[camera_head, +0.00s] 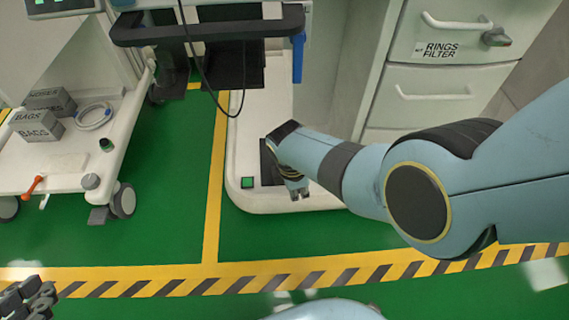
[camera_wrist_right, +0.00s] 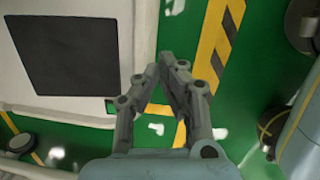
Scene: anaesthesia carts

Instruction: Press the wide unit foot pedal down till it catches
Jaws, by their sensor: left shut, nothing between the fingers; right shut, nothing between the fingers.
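The middle unit stands on a broad white base (camera_head: 240,130). A dark square plate lies on this base; it fills the upper left of the right wrist view (camera_wrist_right: 75,50). I cannot tell whether this plate is the foot pedal, and no other pedal shows clearly on this unit. My right gripper (camera_head: 298,196) is shut and empty, pointing down over the base's front part and hiding some of it. In the right wrist view its fingertips (camera_wrist_right: 164,66) meet just beside the base's edge. My left gripper (camera_head: 30,298) is at the bottom left corner, shut and empty, partly out of view.
A left cart (camera_head: 60,165) carries boxes marked BAGS (camera_head: 38,125), a coiled tube and an orange-handled tool. It has a grey tab (camera_head: 98,215) near its caster. A drawer cabinet (camera_head: 445,90) stands at right. Striped floor tape (camera_head: 250,280) runs across the front; green floor there is clear.

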